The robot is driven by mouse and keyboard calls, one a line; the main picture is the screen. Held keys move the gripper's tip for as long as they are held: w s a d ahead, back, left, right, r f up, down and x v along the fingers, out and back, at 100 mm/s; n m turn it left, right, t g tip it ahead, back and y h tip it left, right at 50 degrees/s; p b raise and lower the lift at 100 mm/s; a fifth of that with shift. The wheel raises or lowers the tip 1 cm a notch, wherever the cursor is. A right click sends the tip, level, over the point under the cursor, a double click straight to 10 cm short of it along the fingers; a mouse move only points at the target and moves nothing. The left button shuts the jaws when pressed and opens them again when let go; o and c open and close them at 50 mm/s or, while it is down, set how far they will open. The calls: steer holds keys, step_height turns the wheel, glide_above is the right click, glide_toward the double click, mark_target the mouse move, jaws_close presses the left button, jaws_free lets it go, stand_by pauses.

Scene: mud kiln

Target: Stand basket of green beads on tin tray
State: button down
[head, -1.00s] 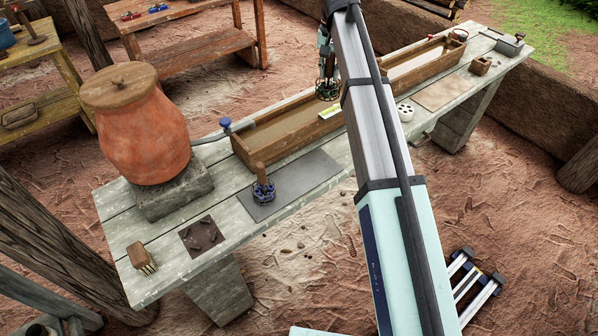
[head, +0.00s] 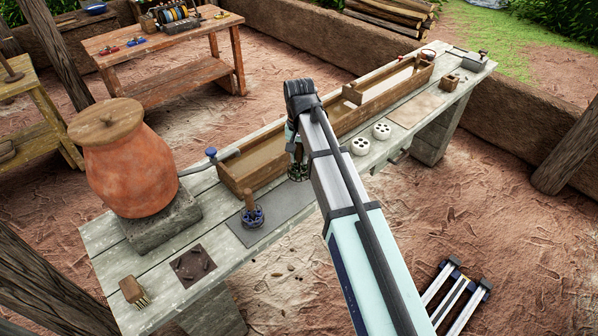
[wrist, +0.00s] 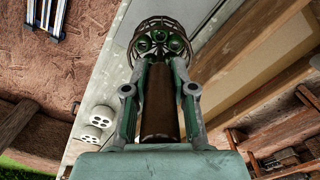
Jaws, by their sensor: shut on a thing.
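My gripper (wrist: 159,72) is shut on the brown handle (wrist: 159,105) of the basket of green beads (wrist: 160,38). The basket is a dark round wire holder with green beads, beyond my fingertips in the wrist view. In the head view my gripper (head: 294,150) points down, and the basket (head: 298,173) is partly hidden by my arm, near the right end of the flat grey sheet that looks like the tin tray (head: 283,205). I cannot tell whether the basket touches it. A basket of blue beads (head: 252,216) with an upright handle stands on the tray's left part.
A long wooden trough (head: 262,166) runs behind the tray. A clay jar (head: 130,165) on a stone block stands left. Two white holed blocks (head: 360,146) (head: 382,131) stand right of my arm. A dark tile (head: 193,265) and a brush (head: 133,291) lie front left.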

mark_target(299, 146)
steer(key=shift+f+p, duration=0.75)
steer(key=shift+f, duration=3.35)
steer(key=shift+f, duration=0.15)
steer(key=c, duration=1)
jaws_free()
steer(key=shift+o, duration=0.2)
step_height(299, 146, up, 12)
steer(key=shift+r+b, duration=0.2)
steer(key=shift+b, duration=1.05)
